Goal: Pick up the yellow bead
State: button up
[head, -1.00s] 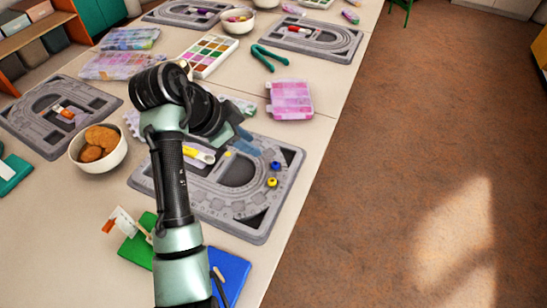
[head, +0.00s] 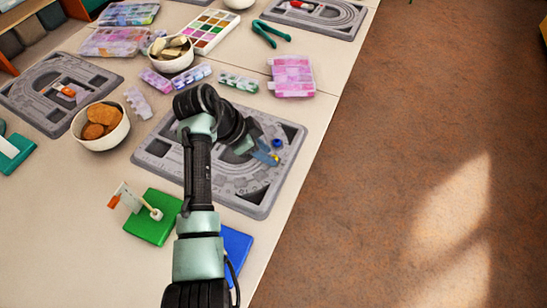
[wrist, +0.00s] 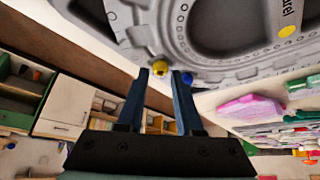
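The small round yellow bead (wrist: 160,68) sits on the grey bead board (head: 160,150). In the wrist view it shows between the tips of my gripper (wrist: 164,74), just beyond them. The two blue fingers stand apart with nothing held. In the head view my gripper (head: 266,156) is over the right part of the board, and the yellow bead (head: 276,157) shows at its fingertips. I cannot tell whether a finger touches it. My arm hides much of the board.
A blue bead (head: 277,142) lies close to the yellow one, and shows beside the right finger in the wrist view (wrist: 187,77). A flat yellow disc (wrist: 287,31) is farther along the board. A bowl (head: 100,128) and a pink case (head: 291,77) stand nearby.

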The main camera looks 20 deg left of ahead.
jog(key=shift+x, duration=1)
jog(key=shift+c, duration=0.3)
grip_shut()
